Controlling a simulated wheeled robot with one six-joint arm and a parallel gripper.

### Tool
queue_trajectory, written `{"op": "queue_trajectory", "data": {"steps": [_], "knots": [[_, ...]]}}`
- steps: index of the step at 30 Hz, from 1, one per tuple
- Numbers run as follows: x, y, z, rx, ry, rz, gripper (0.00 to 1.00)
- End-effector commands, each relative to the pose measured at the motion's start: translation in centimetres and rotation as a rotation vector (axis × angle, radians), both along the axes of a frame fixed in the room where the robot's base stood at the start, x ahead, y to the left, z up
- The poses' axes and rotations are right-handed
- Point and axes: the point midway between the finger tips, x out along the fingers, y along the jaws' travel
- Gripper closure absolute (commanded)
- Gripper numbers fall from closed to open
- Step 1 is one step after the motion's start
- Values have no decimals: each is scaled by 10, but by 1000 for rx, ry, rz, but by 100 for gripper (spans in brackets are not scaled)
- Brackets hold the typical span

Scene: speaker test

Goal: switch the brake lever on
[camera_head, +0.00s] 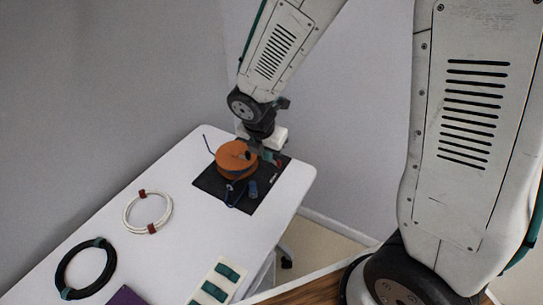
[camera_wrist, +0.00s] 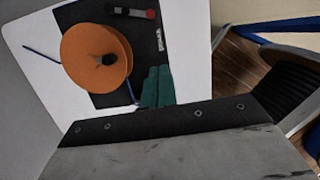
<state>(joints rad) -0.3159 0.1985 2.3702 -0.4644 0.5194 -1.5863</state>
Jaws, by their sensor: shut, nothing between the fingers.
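An orange spool (camera_head: 231,167) with a dark hub and blue cord sits on a black mat (camera_head: 213,183). The spool also shows in the wrist view (camera_wrist: 82,53). A dark bar with a red end (camera_wrist: 130,12) lies on the mat beyond the spool; it may be the brake lever, but its setting is not readable. A small dark blue piece (camera_head: 253,188) is at the mat's lower side. My gripper (camera_head: 267,154) is low over the mat beside the spool. Its teal fingers (camera_wrist: 157,86) are together and empty, apart from the red-ended bar in the wrist view.
The white table (camera_head: 190,221) carries a white cable ring (camera_head: 129,213) and a black cable ring (camera_head: 62,268). A pale tray (camera_head: 203,283) with teal pieces and a purple item (camera_head: 126,297) are at the front. A grey wall is behind the table.

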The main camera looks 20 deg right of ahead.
Motion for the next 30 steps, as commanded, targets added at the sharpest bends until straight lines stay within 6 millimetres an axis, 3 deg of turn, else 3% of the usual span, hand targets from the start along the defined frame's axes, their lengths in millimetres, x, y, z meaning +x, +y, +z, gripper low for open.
{"op": "queue_trajectory", "data": {"steps": [11, 27, 30], "knots": [[0, 7, -7, -1, 1, 12, 100], [15, -13, -102, -1, 5, 8, 100], [29, -27, -98, 2, -2, 3, 100]]}}
